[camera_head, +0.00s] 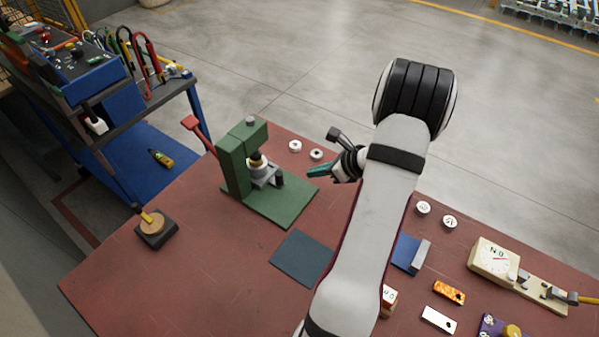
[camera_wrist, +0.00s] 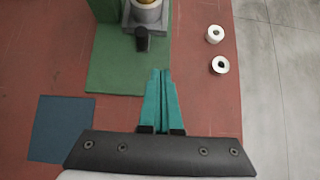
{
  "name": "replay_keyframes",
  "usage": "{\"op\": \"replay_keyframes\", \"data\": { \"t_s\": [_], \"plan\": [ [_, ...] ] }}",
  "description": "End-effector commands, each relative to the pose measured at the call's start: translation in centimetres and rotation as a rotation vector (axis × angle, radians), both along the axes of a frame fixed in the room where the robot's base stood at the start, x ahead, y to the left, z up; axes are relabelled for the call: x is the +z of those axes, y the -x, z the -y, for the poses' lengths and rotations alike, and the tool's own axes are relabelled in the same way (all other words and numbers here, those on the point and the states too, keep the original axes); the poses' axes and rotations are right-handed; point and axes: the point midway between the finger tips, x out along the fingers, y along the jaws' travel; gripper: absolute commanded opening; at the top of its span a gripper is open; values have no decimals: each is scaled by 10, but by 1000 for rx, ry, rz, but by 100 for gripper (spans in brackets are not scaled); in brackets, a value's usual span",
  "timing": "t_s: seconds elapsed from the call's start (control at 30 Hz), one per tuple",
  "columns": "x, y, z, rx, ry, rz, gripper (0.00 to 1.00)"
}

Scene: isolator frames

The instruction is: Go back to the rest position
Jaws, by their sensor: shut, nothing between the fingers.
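My gripper (camera_head: 320,171) is in the air over the red table, just right of the green press (camera_head: 233,165). Its teal fingers are shut, with nothing between them. In the wrist view my gripper (camera_wrist: 160,72) points at the right edge of the press's green base (camera_wrist: 112,75). My arm reaches up from the bottom of the head view and bends at a black-banded joint. It hides part of the table behind it.
Two white rings (camera_head: 306,149) lie right of the press. A dark mat (camera_head: 302,258) lies in front. A wooden-handled stamp (camera_head: 154,226) stands left. Right of my arm are white discs (camera_head: 437,214), a dial gauge block (camera_head: 494,259), an orange plate (camera_head: 449,292) and a white plate (camera_head: 438,320).

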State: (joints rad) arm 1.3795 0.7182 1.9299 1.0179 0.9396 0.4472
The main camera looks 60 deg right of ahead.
Motion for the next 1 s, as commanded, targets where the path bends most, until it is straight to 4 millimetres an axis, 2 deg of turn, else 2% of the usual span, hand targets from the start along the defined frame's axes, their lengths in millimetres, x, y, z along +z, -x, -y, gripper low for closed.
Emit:
{"op": "replay_keyframes", "data": {
  "t_s": [0.1, 0.23, 0.33, 0.37, 0.43, 0.47, 0.5, 0.57, 0.6, 0.63, 0.67, 0.7, 0.77, 0.8, 0.9, 1.0],
  "plan": [
    [9, 10, 0, 0, 0, 0, 0],
    [12, 12, -1, 1, 0, -1, 0],
    [23, -3, -17, 84, 24, -5, 0],
    [31, -13, -29, 146, 41, -8, 0],
    [56, -42, -76, 361, 106, -16, 0],
    [68, -54, -104, 480, 141, -22, 0],
    [84, -65, -144, 648, 191, -26, 0],
    [105, -71, -205, 909, 270, -33, 0],
    [117, -66, -247, 1091, 327, -36, 0],
    [126, -59, -278, 1233, 373, -38, 0],
    [133, -47, -306, 1377, 422, -39, 0],
    [140, -28, -340, 1571, 492, -41, 0],
    [146, 9, -379, 1852, 605, -44, 0],
    [148, 35, -395, 2024, 681, -46, 0],
    [147, 80, -409, 2319, 832, -52, 0],
    [145, 99, -409, 2453, 911, -60, 0]
  ]
}}
